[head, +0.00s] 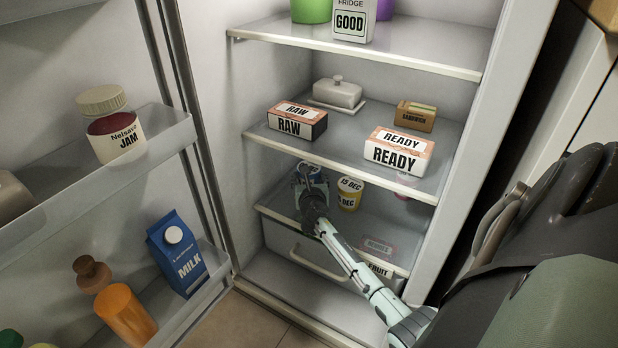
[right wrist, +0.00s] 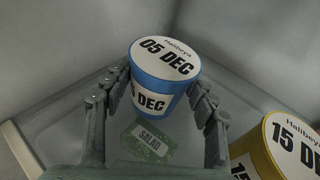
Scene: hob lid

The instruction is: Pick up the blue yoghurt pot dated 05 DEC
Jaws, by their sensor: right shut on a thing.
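The blue yoghurt pot (right wrist: 163,72), its white lid marked 05 DEC, stands between the fingers of my right gripper (right wrist: 160,88) in the right wrist view. The fingers are shut on its sides. In the head view my right gripper (head: 311,186) reaches onto the lower fridge shelf and mostly hides the blue pot (head: 314,172). I cannot tell whether the pot touches the shelf. A yellow pot (head: 349,193) marked 15 DEC stands just right of it and also shows in the right wrist view (right wrist: 277,150). My left gripper is not in view.
Above, the middle shelf (head: 370,145) holds RAW (head: 297,121) and READY (head: 398,152) boxes, close over my arm. A pinkish pot (head: 406,184) is partly hidden at right. A FRUIT drawer (head: 312,262) lies below. The open door (head: 85,185) holds jam and milk.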

